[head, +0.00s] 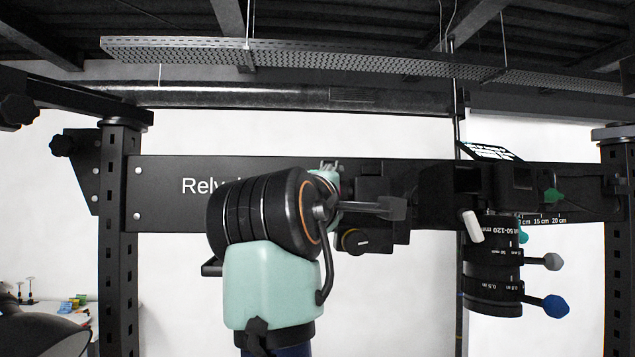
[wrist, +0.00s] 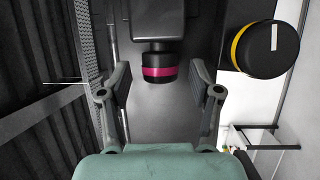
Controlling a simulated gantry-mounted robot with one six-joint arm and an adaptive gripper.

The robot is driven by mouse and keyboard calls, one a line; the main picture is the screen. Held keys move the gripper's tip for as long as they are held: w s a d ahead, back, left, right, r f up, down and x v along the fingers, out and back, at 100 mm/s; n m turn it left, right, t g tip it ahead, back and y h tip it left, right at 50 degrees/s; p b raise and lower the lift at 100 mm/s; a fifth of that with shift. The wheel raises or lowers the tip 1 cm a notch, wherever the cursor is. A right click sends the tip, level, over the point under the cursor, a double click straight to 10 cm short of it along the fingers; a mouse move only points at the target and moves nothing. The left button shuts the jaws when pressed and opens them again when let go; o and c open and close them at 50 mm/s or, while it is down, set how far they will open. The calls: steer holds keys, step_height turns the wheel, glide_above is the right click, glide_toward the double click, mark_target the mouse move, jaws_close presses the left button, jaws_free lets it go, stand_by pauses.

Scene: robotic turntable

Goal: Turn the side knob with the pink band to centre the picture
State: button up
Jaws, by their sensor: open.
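The side knob with the pink band (wrist: 160,68) shows in the wrist view, a short black cylinder on the end of a dark block (wrist: 158,22). My gripper (wrist: 160,76) is open, with one grey finger to the left and one to the right of the knob. Gaps show on both sides, so the fingers do not touch it. How deep the knob sits between the fingertips I cannot tell. In the head view my arm covers most of the gripper, and the pink band is hidden.
A larger black knob with a yellow band and white mark (wrist: 265,50) is close to the right finger; it also shows in the head view (head: 355,240). A lens column (head: 492,280) with side levers hangs at the right below the black crossbeam (head: 160,215).

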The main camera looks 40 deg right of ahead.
steer(key=shift+p+x, duration=0.3)
steer(key=shift+x, duration=1)
steer(key=c, duration=1.2)
steer(key=shift+o, duration=0.2)
steer(key=shift+f+m+h+b, duration=0.3)
steer(key=shift+f+h+b, duration=0.05)
steer(key=shift+h+b, duration=0.15)
steer(key=shift+t+h, duration=0.4)
steer(key=shift+r+m+t+h+b, duration=0.3)
steer(key=shift+m+h+b, duration=0.05)
steer(key=shift+m+h, duration=0.7)
steer(key=o, duration=1.2)
steer(key=shift+c, duration=0.2)
